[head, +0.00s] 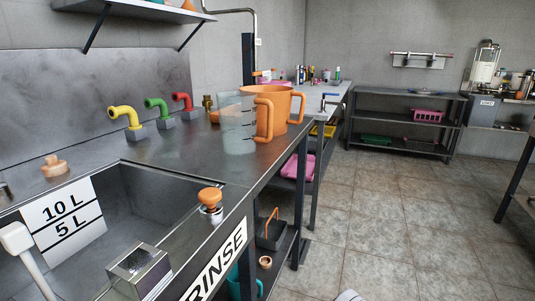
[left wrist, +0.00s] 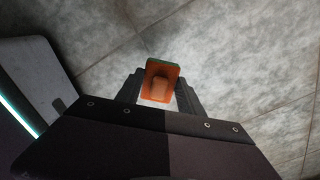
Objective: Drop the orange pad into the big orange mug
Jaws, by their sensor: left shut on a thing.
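The orange pad (left wrist: 155,72), a small block with a green edge along its far side, is in the left wrist view. My left gripper (left wrist: 161,92) is shut on it, with a dark finger on each side and grey floor tiles beyond. The big orange mug (head: 284,101) stands upright on the metal counter in the head view, with two handles showing. Its inside is mostly hidden from this low angle. My left gripper does not show in the head view, so its distance from the mug cannot be told. My right gripper is in neither view.
A clear jug (head: 237,118) stands left of the mug. Yellow (head: 124,113), green and red taps line the back. A sink with a volume sign (head: 63,221) and a RINSE label (head: 217,262) are in front. Tiled floor (head: 390,220) to the right is open.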

